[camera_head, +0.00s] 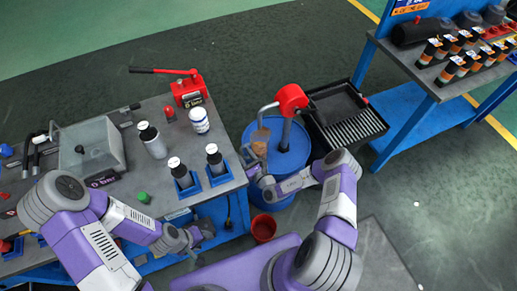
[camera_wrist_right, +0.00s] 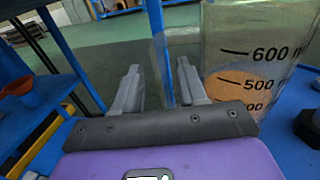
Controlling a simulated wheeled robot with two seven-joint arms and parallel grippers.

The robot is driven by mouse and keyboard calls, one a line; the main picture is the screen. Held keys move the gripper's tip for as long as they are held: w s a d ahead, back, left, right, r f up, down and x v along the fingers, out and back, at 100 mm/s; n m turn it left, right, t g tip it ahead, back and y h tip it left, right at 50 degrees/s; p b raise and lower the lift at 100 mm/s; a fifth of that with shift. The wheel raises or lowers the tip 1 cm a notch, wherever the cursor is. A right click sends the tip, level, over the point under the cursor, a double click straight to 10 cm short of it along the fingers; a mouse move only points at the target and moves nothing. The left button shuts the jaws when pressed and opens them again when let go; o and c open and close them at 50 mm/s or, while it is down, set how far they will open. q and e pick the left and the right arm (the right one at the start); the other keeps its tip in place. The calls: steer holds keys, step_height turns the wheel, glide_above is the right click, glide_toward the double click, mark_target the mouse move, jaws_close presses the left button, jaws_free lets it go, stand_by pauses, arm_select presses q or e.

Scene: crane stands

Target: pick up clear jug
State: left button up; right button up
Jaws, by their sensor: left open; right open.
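The clear jug (camera_head: 261,136) stands on the blue drum in the head view, with something brown-orange showing in it. In the right wrist view the jug (camera_wrist_right: 262,50) is large at the right, with dark volume marks. My right gripper (camera_head: 256,170) is at the jug's near side. In its wrist view the open fingers (camera_wrist_right: 160,88) point forward, just left of the jug's body. A pale see-through strip, perhaps the handle, shows near the right finger; whether it lies between the fingers I cannot tell. My left gripper (camera_head: 206,232) is open and empty near the workbench's front edge.
The blue drum (camera_head: 292,160) carries a pump with a red head (camera_head: 291,99). A black tray (camera_head: 345,115) lies behind it, and a red bucket (camera_head: 263,228) stands in front. The left workbench (camera_head: 215,140) holds bottles and a red press (camera_head: 188,92). A bottle rack stands upper right.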

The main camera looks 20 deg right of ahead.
steer(key=shift+x, duration=1.05)
jaws_close()
steer(key=shift+r, duration=0.25)
